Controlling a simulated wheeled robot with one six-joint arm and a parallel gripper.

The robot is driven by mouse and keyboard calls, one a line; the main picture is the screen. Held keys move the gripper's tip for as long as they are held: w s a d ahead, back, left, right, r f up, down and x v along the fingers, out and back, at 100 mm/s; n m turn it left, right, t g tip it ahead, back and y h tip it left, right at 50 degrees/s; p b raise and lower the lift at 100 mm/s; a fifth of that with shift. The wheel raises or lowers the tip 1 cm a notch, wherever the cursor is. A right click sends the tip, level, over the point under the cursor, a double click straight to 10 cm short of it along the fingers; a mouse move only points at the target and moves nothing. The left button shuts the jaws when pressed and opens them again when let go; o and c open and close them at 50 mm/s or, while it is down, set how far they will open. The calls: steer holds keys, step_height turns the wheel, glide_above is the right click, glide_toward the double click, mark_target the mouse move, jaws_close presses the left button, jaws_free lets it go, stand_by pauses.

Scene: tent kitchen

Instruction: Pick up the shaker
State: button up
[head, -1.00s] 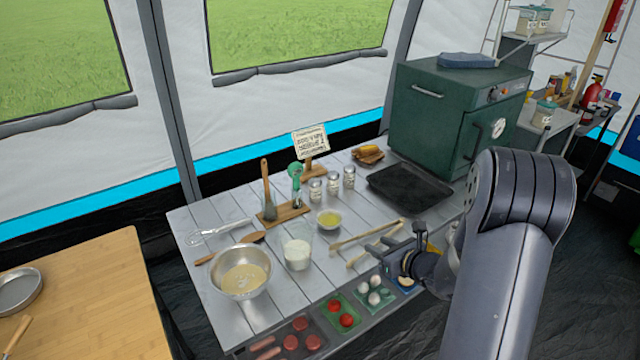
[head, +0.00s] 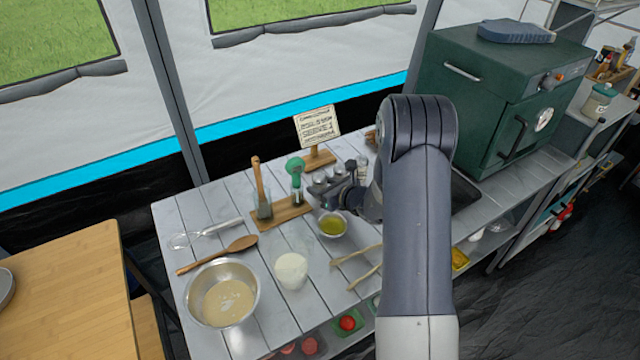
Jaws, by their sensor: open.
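Several small shakers with grey lids stand in a row on the slatted table behind the oil bowl. The left shaker (head: 320,181) and the middle one (head: 339,171) show partly; a third (head: 361,162) shows beside my wrist. My gripper (head: 328,194) is open and points left, low over the table, right at the front of the row. Its fingers overlap the lower parts of the shakers, so I cannot tell whether they touch one or which one lies between them.
The bowl of yellow oil (head: 333,224) is just in front of my gripper. A wooden stand with a brush and green-topped utensil (head: 296,168) is at left, and a sign (head: 318,124) behind. A green oven (head: 500,95) stands at right. My arm hides part of the table.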

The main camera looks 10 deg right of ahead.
steer(key=shift+x, duration=0.95)
steer(key=shift+r, duration=0.1)
steer(key=c, duration=0.8)
steer(key=shift+r, duration=0.15)
